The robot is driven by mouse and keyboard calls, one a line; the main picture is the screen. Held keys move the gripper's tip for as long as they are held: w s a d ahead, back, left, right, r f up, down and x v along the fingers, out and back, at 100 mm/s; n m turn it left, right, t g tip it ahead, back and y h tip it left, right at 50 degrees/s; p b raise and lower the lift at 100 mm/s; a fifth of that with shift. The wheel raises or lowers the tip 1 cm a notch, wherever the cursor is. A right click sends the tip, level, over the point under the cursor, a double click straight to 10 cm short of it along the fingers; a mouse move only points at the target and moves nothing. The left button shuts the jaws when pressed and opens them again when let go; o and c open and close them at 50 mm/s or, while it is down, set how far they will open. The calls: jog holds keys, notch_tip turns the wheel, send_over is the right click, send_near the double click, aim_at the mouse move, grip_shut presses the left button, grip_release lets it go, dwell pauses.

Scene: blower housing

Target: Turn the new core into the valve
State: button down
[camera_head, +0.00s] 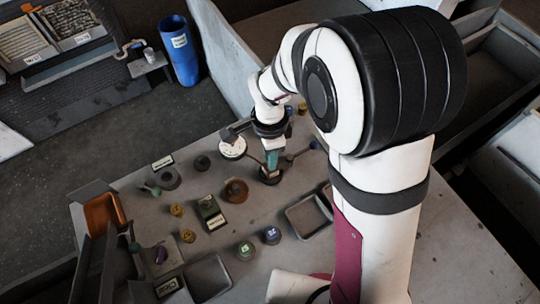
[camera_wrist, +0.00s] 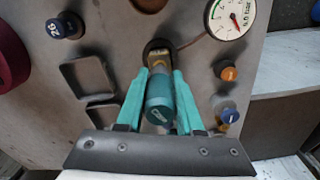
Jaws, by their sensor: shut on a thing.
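My gripper (camera_wrist: 161,88) is shut on a teal cylindrical tool (camera_wrist: 159,103) with a light marking on its end. The tool's far end meets a brass-coloured fitting, seemingly the valve (camera_wrist: 160,57), on a dark round base. The new core cannot be made out; the tool and fitting hide that spot. In the head view my gripper (camera_head: 271,158) points down over the dark round base (camera_head: 270,176) on the bench. I cannot tell how deep the tool sits in the fitting.
A pressure gauge (camera_wrist: 236,18) stands close by, with a line running toward the fitting. Orange (camera_wrist: 229,74) and blue (camera_wrist: 230,116) capped pieces lie to the right. Empty trays (camera_wrist: 88,76) and a dark-blue-capped piece (camera_wrist: 66,26) are to the left. An orange bin (camera_head: 103,212) sits at the bench's left.

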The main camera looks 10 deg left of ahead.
jog(key=shift+r, duration=2.45)
